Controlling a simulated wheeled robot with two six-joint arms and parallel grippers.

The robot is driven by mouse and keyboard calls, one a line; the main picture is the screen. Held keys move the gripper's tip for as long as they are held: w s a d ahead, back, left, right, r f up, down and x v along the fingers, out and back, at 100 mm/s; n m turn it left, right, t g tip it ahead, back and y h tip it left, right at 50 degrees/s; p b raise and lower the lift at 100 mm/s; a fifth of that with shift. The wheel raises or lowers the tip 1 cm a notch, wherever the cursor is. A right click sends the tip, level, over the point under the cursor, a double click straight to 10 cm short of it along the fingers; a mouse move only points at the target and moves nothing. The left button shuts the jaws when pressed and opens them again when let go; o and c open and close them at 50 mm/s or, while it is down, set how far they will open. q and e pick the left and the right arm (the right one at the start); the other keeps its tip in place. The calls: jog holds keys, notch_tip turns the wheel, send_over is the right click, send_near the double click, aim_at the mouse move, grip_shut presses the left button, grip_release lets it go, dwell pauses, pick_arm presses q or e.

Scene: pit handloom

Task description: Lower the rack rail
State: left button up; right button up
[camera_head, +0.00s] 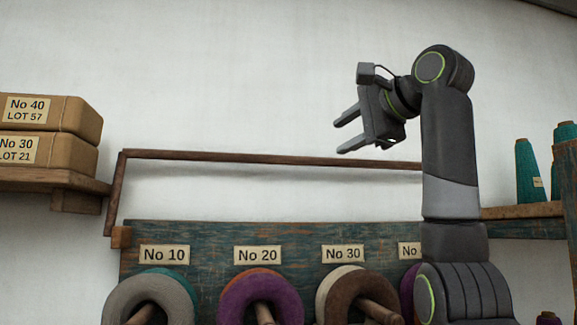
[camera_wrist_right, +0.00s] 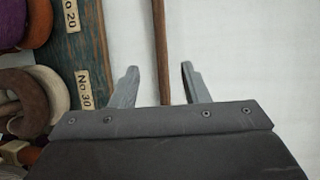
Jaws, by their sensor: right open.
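The rack rail (camera_head: 270,158) is a thin brown wooden bar across the wall above the rack board. A side arm (camera_head: 115,195) joins its left end to a block at the board's upper left corner, so the rail stands raised. My right arm hides its right end. My right gripper (camera_head: 340,137) is open and empty, a little above the rail in the head view. In the right wrist view the rail (camera_wrist_right: 160,50) runs up the picture between the two open fingers (camera_wrist_right: 158,78). I cannot tell its depth from them. My left gripper is not in view.
The rack board (camera_head: 210,238) carries number labels and pegs with yarn rings, such as a purple one (camera_head: 238,300). Wrapped boxes (camera_head: 60,125) sit on a shelf (camera_head: 50,180) at left. Green yarn cones (camera_head: 525,170) stand on the right shelf. The wall above the rail is clear.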

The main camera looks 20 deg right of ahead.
jog(key=p, duration=0.4)
send_near(302, 158)
jog(key=r+x, duration=0.1)
jog(key=x, duration=0.2)
jog(key=p+x, duration=0.1)
jog(key=x, duration=0.1)
jog(key=f+p+x, duration=0.1)
jog(key=p+x, duration=0.1)
jog(key=x, duration=0.1)
jog(key=shift+w, duration=0.15)
jog(key=shift+p+x, duration=0.65)
jog(key=shift+x, duration=0.5)
jog(key=shift+w+a+f, duration=0.15)
jog(key=shift+w+a, duration=0.05)
jog(key=shift+w, duration=0.2)
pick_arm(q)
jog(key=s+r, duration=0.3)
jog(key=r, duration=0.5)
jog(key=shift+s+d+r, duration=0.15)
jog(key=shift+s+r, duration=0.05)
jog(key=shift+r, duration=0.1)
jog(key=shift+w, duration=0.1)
pick_arm(e)
jog(key=shift+s, duration=0.1)
jog(key=shift+c, duration=0.2)
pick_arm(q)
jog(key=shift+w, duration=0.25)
pick_arm(e)
grip_shut()
